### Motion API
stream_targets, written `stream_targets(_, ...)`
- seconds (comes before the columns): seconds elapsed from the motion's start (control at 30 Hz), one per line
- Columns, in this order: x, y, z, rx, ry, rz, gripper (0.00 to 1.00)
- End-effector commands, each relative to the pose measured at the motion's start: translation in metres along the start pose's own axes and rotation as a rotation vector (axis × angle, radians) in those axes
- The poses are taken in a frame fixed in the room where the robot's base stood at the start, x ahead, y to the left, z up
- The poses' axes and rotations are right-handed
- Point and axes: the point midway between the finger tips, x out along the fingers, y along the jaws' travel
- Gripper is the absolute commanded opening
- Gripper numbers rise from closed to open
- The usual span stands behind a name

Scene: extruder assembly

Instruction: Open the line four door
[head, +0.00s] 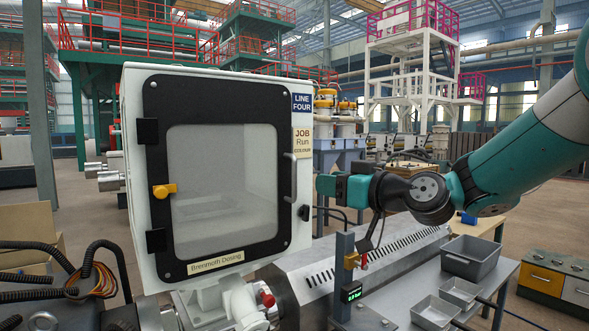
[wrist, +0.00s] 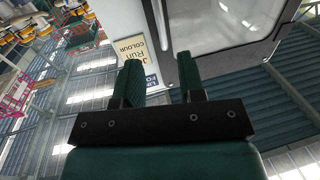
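The line four door (head: 215,255) is a black-framed panel with a clear window on a white cabinet (head: 135,95); it looks shut. A blue LINE FOUR label (head: 302,103) is at its upper right. A grey bar handle (head: 290,177) stands upright on the door's right side. An orange latch (head: 165,190) and black hinges (head: 149,131) are on the left side. My gripper (head: 322,186) is to the right of the handle, apart from it. In the wrist view my gripper (wrist: 158,72) has its two fingers spread with nothing held; the door frame (wrist: 178,25) shows beyond them.
A metal bench (head: 395,300) below right bears grey trays (head: 470,258). A post with a small green display (head: 351,292) stands below my gripper. Black hoses (head: 100,260) curl at lower left. The space in front of the door looks clear.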

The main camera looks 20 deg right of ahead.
Motion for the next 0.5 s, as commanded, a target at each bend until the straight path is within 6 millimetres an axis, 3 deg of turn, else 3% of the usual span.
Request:
stream_targets(0.3,0.07,-0.002,-0.003,0.001,-0.003,-0.004,0.36)
stream_targets(0.5,0.095,-0.001,-0.002,0.001,-0.002,-0.002,0.36)
